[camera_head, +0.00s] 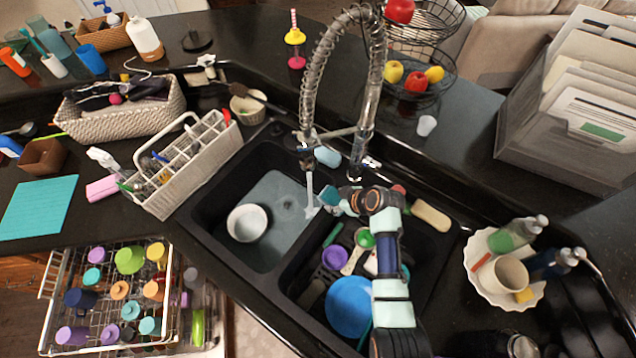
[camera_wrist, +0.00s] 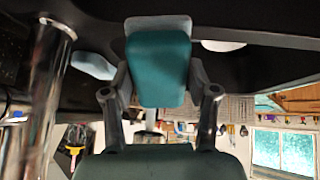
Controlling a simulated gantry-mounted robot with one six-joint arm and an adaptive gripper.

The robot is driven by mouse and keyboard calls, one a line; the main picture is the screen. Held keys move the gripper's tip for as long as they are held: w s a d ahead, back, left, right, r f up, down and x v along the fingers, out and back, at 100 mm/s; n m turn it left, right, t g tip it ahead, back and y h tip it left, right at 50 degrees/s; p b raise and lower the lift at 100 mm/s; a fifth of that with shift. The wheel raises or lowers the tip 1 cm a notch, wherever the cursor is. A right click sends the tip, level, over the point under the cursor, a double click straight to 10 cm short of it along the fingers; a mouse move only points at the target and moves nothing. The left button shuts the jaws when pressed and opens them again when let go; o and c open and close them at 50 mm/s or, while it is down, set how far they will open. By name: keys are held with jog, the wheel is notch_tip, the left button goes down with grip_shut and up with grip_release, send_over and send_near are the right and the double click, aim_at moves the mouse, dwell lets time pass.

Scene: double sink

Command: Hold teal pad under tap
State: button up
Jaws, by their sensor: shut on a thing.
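My gripper (camera_head: 340,201) is shut on the teal pad (camera_wrist: 158,66), which sits between its two fingers in the wrist view. The pad has a teal face and a pale grey layer. In the head view the teal pad (camera_head: 329,196) is small and partly hidden by my gripper, just right of the tap's stream. The tap (camera_head: 308,140) is a chrome spring-neck faucet, and a pale stream runs down from its spout. I cannot tell whether the stream touches the pad. The chrome tap body (camera_wrist: 36,100) stands at the left in the wrist view.
The left basin (camera_head: 271,190) holds a white bowl (camera_head: 247,223). The right basin holds a blue bowl (camera_head: 349,306), a purple cup (camera_head: 335,257) and other dishes. A cutlery caddy (camera_head: 196,165) stands left of the sink. A plate with a cup (camera_head: 508,277) stands at right.

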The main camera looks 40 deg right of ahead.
jog(key=s+r+p, duration=0.4)
jog(key=s+p, duration=0.1)
jog(key=p, duration=0.1)
jog(key=shift+a, duration=0.15)
dwell(0.3)
